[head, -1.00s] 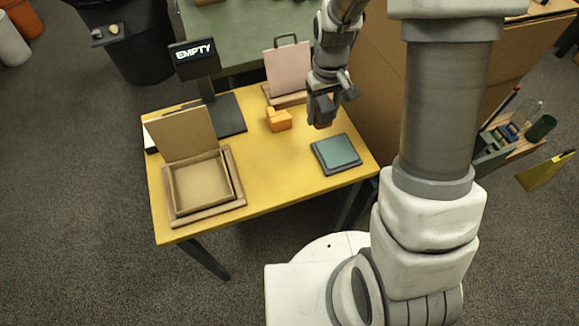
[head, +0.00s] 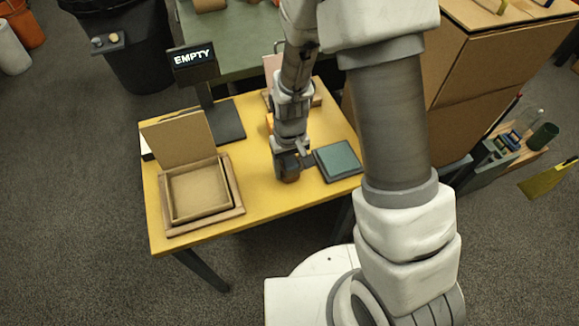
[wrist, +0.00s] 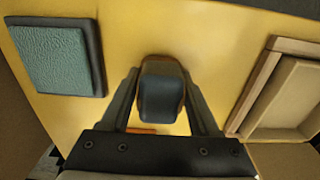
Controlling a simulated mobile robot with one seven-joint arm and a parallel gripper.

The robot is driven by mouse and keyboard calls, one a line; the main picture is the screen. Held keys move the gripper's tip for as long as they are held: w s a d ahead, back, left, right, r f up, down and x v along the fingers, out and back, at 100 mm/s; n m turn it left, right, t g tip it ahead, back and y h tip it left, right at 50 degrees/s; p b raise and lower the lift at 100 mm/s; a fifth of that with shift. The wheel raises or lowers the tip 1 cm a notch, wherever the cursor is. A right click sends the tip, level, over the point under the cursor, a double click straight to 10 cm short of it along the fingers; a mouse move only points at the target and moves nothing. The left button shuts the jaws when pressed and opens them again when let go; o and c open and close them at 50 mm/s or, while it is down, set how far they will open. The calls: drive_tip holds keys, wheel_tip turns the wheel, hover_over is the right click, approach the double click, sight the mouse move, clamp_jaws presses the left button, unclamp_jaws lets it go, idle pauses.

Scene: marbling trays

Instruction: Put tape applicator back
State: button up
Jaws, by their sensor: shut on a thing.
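My gripper (head: 292,168) is shut on a small rounded block (head: 290,172), dark blue-grey with brown sides. It also shows between the fingers in the wrist view (wrist: 160,92). I cannot tell for sure that it is the tape applicator, or whether it touches the table. It is over the yellow table, between the open box and the teal pad. An orange object (head: 270,123) stands behind my arm, mostly hidden; a sliver of orange (wrist: 142,130) shows below the held block in the wrist view.
A teal pad (head: 339,159) lies right of my gripper. The "EMPTY" sign (head: 193,56) stands at the back. The yellow table (head: 262,195) is clear between box and pad.

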drive_tip(key=o, duration=1.2)
drive_tip(key=shift+f, duration=0.1)
wheel_tip(320, 180, up, 13)
drive_tip(key=p, duration=0.2)
drive_tip(key=shift+f+p, duration=0.2)
drive_tip(key=shift+p, duration=0.2)
wheel_tip(320, 180, up, 8)
drive_tip(key=t, duration=0.2)
hover_over(290, 159)
drive_tip(key=s+d, duration=0.1)
drive_tip(key=d, duration=0.2)
drive_tip(key=s+d+r+m+t, duration=0.3)
drive_tip(key=s+d+r, duration=0.4)
drive_tip(key=s+r, duration=0.4)
wheel_tip(290, 159, up, 2)
drive_tip(key=shift+s+d+r+t, duration=0.1)
drive_tip(key=shift+s+d+t, duration=0.1)
drive_tip(key=shift+d+t, duration=0.1)
